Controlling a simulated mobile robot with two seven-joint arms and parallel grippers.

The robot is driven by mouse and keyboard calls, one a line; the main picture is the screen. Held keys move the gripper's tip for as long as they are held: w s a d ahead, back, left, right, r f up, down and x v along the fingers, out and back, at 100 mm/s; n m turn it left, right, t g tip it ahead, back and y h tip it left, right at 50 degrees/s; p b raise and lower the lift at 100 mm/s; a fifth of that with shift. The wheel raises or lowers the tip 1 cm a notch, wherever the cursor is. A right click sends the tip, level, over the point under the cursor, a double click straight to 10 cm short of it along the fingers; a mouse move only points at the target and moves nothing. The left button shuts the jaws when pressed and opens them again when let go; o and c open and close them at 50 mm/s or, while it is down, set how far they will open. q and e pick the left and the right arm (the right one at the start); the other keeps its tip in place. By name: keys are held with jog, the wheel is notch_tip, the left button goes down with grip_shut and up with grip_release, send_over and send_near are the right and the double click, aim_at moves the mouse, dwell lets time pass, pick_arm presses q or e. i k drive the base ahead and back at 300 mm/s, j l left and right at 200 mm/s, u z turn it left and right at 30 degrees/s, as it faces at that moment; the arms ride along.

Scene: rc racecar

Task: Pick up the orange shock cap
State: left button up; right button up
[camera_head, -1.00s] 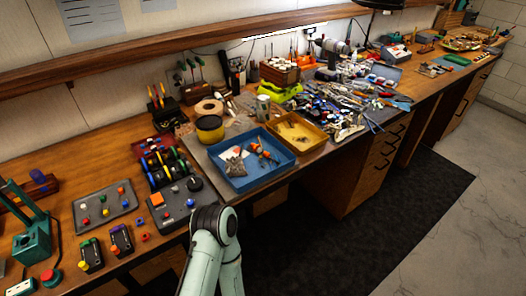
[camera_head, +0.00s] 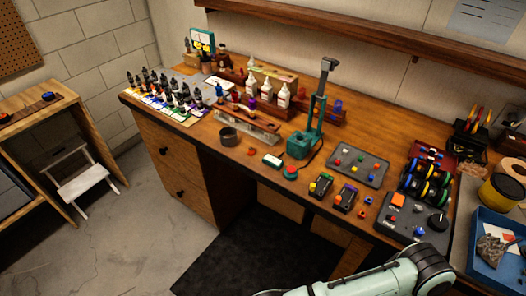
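A dark grey tray (camera_head: 373,179) on the workbench holds several small coloured caps. A pale green link of my arm crosses the bottom right, below the bench's front edge. Neither of my grippers can be made out.
A teal press (camera_head: 303,143) stands left of the tray. White bottles and a rack of dark bottles stand farther left. Open floor and a black mat lie in front.

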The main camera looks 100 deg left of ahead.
aim_at(251, 152)
jog(key=u, duration=3.6)
